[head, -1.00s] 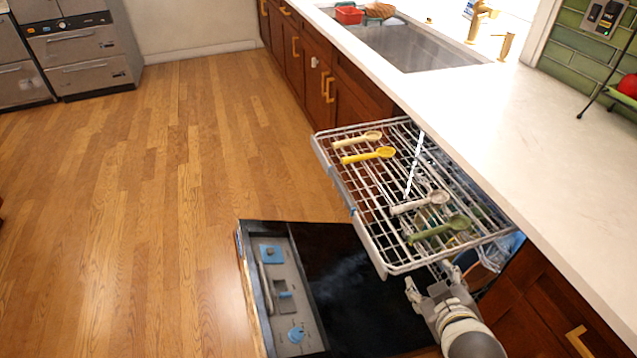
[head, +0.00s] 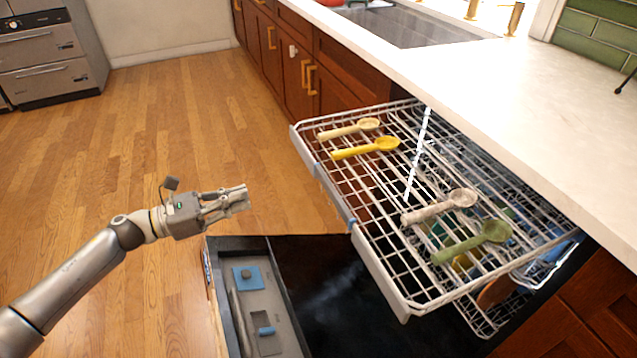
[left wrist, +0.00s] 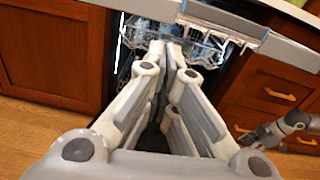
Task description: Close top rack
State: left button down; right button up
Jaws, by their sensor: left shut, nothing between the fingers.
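The top rack (head: 385,277) is pulled out of the dishwasher under the counter, its front edge facing left in the head view. It holds a cream spoon (head: 348,130), a yellow spoon (head: 365,149), a whitish spoon (head: 438,207) and a green spoon (head: 470,243). My left gripper (head: 247,197) is shut and empty, left of the rack's front edge and apart from it. In the left wrist view, the rack's front bar (left wrist: 222,20) crosses beyond the shut fingers (left wrist: 172,48). My right gripper is out of the head view; a grey arm part shows at right in the left wrist view.
The dishwasher door (head: 325,295) is folded down below the rack. A lower rack shows partly beneath. The white counter (head: 520,95) runs above the rack's right side. Wooden floor (head: 150,110) is clear at left.

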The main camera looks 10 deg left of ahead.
pick_arm(q)
jog(key=w+d, duration=0.3)
jog(key=d, duration=0.3)
jog(key=w+d+m+p, duration=0.1)
jog(key=w+d, duration=0.3)
jog(key=d, duration=0.2)
jog(key=shift+w+r+g, duration=0.2)
jog(key=shift+r+g, duration=0.1)
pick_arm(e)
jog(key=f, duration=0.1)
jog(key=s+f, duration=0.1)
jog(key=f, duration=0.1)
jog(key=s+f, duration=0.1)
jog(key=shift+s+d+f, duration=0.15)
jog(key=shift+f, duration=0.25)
pick_arm(q)
jog(key=shift+w+d, duration=0.1)
